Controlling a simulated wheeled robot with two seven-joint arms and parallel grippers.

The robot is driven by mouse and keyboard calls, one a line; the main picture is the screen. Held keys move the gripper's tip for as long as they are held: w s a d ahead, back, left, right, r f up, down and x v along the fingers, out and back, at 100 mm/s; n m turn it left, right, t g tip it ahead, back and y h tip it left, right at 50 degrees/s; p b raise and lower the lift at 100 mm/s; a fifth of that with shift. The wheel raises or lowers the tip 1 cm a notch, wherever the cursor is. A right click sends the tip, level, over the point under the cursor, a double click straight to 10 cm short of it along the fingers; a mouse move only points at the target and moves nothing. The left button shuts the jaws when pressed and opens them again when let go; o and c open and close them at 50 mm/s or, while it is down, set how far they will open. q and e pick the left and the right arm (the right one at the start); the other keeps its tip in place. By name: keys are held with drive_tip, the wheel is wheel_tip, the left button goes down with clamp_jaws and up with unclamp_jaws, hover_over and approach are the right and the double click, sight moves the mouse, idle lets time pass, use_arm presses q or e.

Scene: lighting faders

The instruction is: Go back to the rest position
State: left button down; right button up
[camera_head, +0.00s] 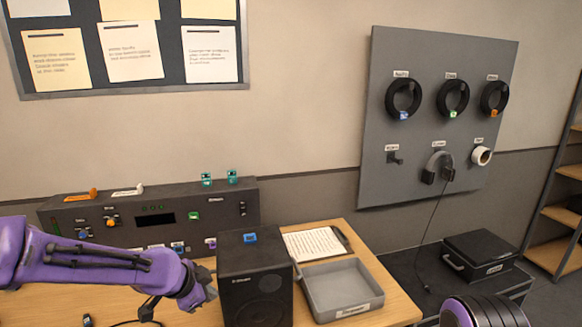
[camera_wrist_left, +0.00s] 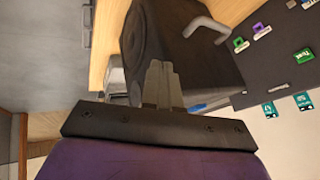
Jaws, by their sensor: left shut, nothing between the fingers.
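My left arm comes in from the left in the head view, in front of the fader console and just left of the black speaker. Its left gripper (camera_head: 207,290) is low over the desk; its fingertips are hard to make out there. In the left wrist view the two grey fingers (camera_wrist_left: 161,84) are together with nothing between them. A dark body with a grey handle-like loop shows beyond them. The console (camera_head: 160,212) has a dark screen, small coloured tabs and orange and white levers. My right gripper is not in view; only a purple and black part of me shows at bottom right.
The black speaker (camera_head: 254,285) stands close to the left gripper. A grey tray (camera_head: 376,300) and a clipboard (camera_head: 314,243) lie right of it on the wooden desk (camera_head: 400,308). A grey wall panel (camera_head: 430,110) holds cable rings. A black case (camera_head: 480,255) sits further right.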

use_arm(q)
drive_tip(key=s+a+f+n+g+y+b, duration=0.15)
drive_tip(key=s+f+n, duration=0.5)
drive_tip(key=f, duration=0.75)
drive_tip(key=s+a+f+n+b, duration=0.1)
drive_tip(key=s+f+n+b, duration=0.25)
drive_tip(key=s+f, duration=0.75)
drive_tip(key=s+a+f+n+y, duration=0.1)
drive_tip(key=s+a+f+n, duration=0.1)
drive_tip(key=s, duration=0.4)
drive_tip(key=s+a+f+n+g+y+b, duration=0.1)
drive_tip(key=s+a+f+n+y, duration=0.1)
drive_tip(key=s+a+f+n, duration=0.1)
drive_tip(key=s+a+f+n+y+b, duration=0.1)
drive_tip(key=s+a+f+n+y, duration=0.1)
drive_tip(key=s+f, duration=0.4)
drive_tip(key=s+a+n, duration=0.1)
drive_tip(key=s+n, duration=0.1)
drive_tip(key=s, duration=0.2)
drive_tip(key=shift+a+f+g, duration=0.15)
drive_tip(key=shift+g, duration=0.2)
